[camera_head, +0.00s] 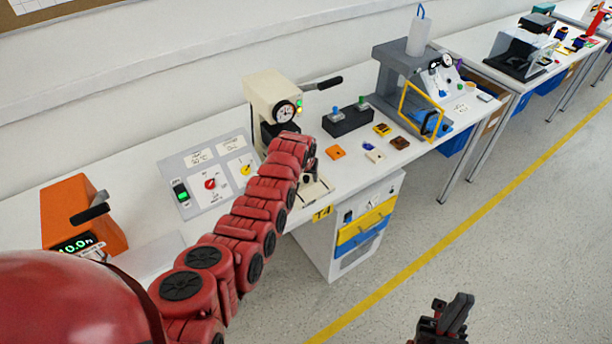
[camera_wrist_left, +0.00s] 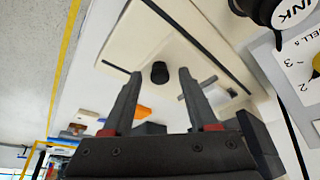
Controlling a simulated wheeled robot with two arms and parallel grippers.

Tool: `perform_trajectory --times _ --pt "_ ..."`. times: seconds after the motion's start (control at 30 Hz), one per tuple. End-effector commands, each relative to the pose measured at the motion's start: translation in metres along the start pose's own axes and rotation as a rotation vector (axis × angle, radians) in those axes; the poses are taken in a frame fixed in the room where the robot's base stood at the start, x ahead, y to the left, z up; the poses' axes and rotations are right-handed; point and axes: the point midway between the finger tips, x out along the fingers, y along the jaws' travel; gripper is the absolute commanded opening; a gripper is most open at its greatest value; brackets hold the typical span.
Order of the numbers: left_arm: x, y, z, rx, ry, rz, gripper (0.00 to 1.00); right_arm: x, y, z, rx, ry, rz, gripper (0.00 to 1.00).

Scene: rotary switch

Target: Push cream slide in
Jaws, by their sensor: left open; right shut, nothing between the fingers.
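The cream press machine (camera_head: 270,95) stands on the white bench in the head view, with a round dial and a black-gripped lever. Its low cream front part (camera_head: 316,190) shows below my left wrist, partly hidden by the arm. In the left wrist view a flat cream slide part (camera_wrist_left: 165,40) with a short black knob (camera_wrist_left: 159,72) lies ahead of the fingers. My left gripper (camera_wrist_left: 160,80) is open, one finger on each side of the knob in the picture; I cannot tell whether they touch. My right gripper (camera_head: 457,312) is shut and empty, over the floor.
A grey switch panel (camera_head: 208,172) with red and yellow knobs lies left of the press. An orange box (camera_head: 82,212) with a display stands further left. Drawers (camera_head: 365,222) stand below.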

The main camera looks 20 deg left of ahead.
Motion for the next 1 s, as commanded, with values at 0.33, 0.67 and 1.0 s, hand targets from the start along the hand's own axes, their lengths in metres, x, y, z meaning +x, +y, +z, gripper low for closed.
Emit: perform_trajectory --times 0.33,0.67,1.0 --pt "0.0002 -0.0001 0.0003 0.0 0.0 0.0 0.28 0.0 0.0 0.0 0.0 0.0 0.0 0.0" --pt "0.0002 -0.0001 0.0003 0.0 -0.001 0.0 0.0 0.0 0.0 0.0 0.0 0.0 0.0 0.0" --pt "0.0002 -0.0001 0.0004 0.0 -0.001 0.0 0.0 0.0 0.0 0.0 0.0 0.0 0.0 0.0"
